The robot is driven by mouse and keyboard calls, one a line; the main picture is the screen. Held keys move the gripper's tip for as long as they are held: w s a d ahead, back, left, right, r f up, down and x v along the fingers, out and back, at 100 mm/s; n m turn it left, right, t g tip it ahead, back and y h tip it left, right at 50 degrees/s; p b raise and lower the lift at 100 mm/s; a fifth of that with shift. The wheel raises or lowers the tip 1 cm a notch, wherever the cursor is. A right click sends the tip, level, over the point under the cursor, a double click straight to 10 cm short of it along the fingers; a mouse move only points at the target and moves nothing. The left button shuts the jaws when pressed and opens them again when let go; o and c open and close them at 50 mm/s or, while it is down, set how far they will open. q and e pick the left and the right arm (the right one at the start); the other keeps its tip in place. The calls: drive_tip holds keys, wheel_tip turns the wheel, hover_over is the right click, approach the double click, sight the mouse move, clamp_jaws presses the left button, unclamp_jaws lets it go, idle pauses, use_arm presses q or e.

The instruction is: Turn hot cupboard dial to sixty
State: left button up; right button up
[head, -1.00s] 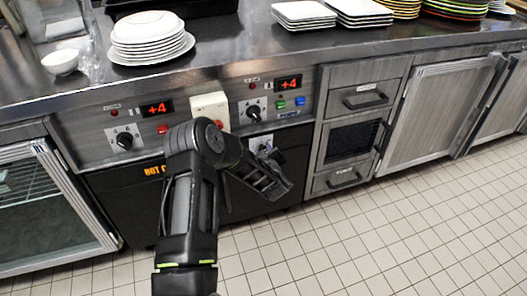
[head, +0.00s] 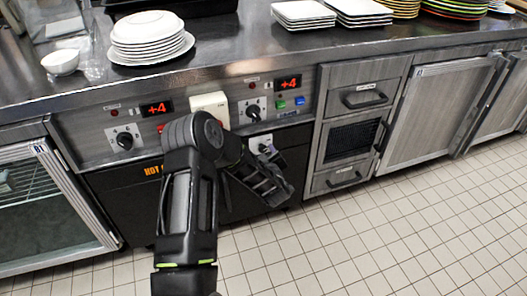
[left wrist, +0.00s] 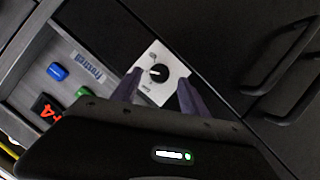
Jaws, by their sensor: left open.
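The hot cupboard dial (head: 261,144) is a black knob on a white plate on the dark lower panel. Most of it is hidden behind my left arm in the head view. In the left wrist view the dial (left wrist: 168,73) shows whole, with a white mark at its left side; the scale is too small to read. My left gripper (head: 270,184) is just below and in front of the dial plate in the head view. In the left wrist view its open fingers (left wrist: 158,88) frame the plate from both sides, empty and apparently short of the knob. My right gripper is out of view.
Two similar dials (head: 124,140) (head: 254,112) sit on the steel strip above, with red displays (head: 157,109). Green (head: 281,104) and blue (head: 300,100) buttons are beside the right one. Stacked plates (head: 150,36) stand on the counter. Drawer handles (head: 366,100) protrude to the right. The tiled floor is clear.

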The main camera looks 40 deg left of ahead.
use_arm(q)
drive_tip(key=v, duration=0.4)
drive_tip(key=shift+s+d+r, duration=0.15)
drive_tip(key=shift+s+d, duration=0.1)
drive_tip(key=shift+s, duration=0.05)
